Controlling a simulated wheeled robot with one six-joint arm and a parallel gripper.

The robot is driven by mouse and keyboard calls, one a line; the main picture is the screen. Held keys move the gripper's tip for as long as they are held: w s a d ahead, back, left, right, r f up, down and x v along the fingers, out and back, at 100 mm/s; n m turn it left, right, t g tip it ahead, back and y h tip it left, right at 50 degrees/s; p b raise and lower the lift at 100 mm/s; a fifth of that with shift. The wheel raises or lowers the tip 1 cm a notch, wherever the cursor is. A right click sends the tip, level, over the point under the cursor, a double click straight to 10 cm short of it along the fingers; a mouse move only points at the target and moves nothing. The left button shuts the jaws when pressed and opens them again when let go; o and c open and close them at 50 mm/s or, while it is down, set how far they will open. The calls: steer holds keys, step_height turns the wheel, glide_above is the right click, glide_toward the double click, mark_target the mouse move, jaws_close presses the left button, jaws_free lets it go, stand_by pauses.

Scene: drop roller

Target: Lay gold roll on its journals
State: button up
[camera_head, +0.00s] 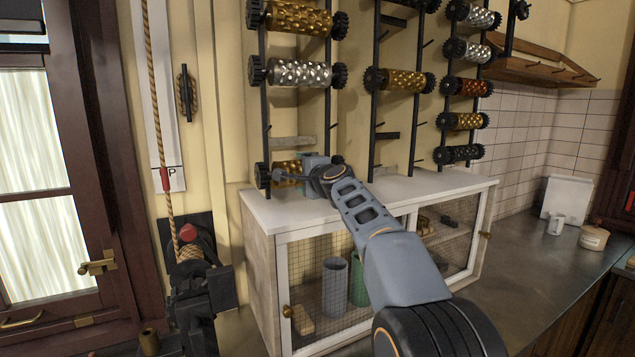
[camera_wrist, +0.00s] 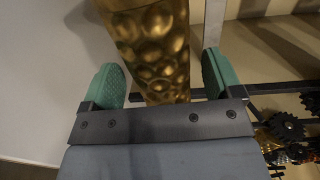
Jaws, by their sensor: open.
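A dimpled gold roll (camera_head: 286,169) with a dark toothed gear at its left end lies level at the foot of the left rack (camera_head: 265,125), just above the white cabinet top. My gripper (camera_head: 312,168) is at its right part and hides its right end. In the wrist view, the gold roll (camera_wrist: 152,48) passes between the two green finger pads of my gripper (camera_wrist: 160,75). The jaws are open, with a gap beside the roll, wider on the right. I cannot tell whether the roll's ends rest on the rack's supports.
A silver roll (camera_head: 298,73) and another gold roll (camera_head: 298,18) sit higher on the left rack. More rolls hang on racks to the right. The cabinet top (camera_head: 400,190) is clear to the right of my gripper. A rope (camera_head: 153,80) hangs at left.

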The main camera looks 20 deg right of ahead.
steer(key=b+v, duration=0.3)
steer(key=v, duration=0.8)
steer(key=shift+s, duration=0.25)
step_height(320, 180, down, 11)
steer(key=s+n+g, duration=0.1)
steer(key=n+g, duration=0.3)
steer(key=n, duration=0.1)
steer(key=s+a+f+n+g+h, duration=0.2)
steer(key=s+f+n+g, duration=0.7)
steer(key=s+f, duration=1.6)
steer(key=shift+a+f+n+h, duration=0.15)
steer(key=shift+a+n+h, duration=0.1)
steer(key=shift+n+h, duration=0.55)
steer(key=shift+s, duration=0.1)
